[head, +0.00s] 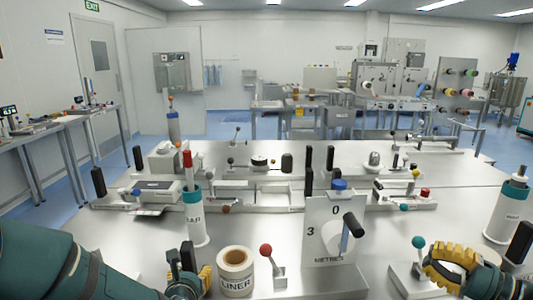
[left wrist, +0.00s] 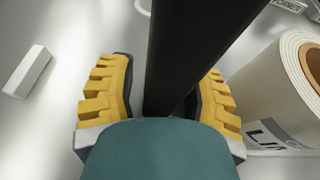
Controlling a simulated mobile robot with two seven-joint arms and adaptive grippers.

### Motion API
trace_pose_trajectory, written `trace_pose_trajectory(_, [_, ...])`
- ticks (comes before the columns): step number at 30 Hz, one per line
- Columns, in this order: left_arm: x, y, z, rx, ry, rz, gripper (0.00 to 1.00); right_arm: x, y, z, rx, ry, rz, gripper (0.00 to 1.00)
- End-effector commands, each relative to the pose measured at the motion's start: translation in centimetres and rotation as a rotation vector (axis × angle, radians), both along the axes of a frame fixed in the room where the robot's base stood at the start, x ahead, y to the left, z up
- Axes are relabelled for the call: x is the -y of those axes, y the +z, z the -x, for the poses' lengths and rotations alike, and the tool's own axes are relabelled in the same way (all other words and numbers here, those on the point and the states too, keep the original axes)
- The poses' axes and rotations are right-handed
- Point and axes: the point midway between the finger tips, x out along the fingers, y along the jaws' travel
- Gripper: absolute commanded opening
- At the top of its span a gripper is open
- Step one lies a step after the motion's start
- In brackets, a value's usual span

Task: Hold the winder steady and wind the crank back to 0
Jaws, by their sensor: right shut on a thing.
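The winder (head: 319,254) is an upright white panel marked 0, 3 and METRES, seen in the head view at front centre. Its crank handle (head: 353,224) is black and sticks out at the panel's right side. My right gripper (head: 432,272) is well right of the winder, at a lever with a teal knob (head: 418,242). It is shut, seemingly on this lever; the contact is unclear. My left gripper (head: 189,277) is left of the winder, with its fingers on either side of a black post (left wrist: 172,70). A gap shows between the left finger and the post.
A LINER roll (head: 236,283) stands between my left gripper and the winder, and shows in the left wrist view (left wrist: 262,95). A red-knobbed lever (head: 266,251) stands just left of the winder. A white bottle (head: 195,216) stands behind my left gripper. More fixtures crowd the table behind.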

Motion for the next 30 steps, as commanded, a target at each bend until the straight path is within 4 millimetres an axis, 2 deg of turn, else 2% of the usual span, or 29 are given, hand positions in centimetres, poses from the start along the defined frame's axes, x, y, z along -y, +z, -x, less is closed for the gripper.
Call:
trace_pose_trajectory(5, [0.0, 0.5, -0.1, 0.003, -0.001, 0.000, 0.50, 0.0, 0.0, 0.0, 0.000, 0.000, 0.000, 0.00])
trace_pose_trajectory(8, [0.0, 1.5, -0.1, 0.006, 0.001, 0.000, 0.50, 0.0, 0.0, 0.0, 0.000, 0.000, 0.000, 0.00])
trace_pose_trajectory(15, [0.0, 5.9, -0.1, 0.008, 0.000, 0.001, 0.50, 0.0, 0.0, 0.0, 0.000, 0.000, 0.000, 0.00])
trace_pose_trajectory(21, [0.0, 8.9, 0.0, 0.005, 0.002, 0.001, 0.50, 0.0, 0.0, 0.0, 0.000, 0.000, 0.000, 0.00])
trace_pose_trajectory(30, [0.0, 10.1, 0.0, 0.000, 0.000, 0.000, 0.50, 0.0, 0.0, 0.0, 0.000, 0.000, 0.000, 0.00])
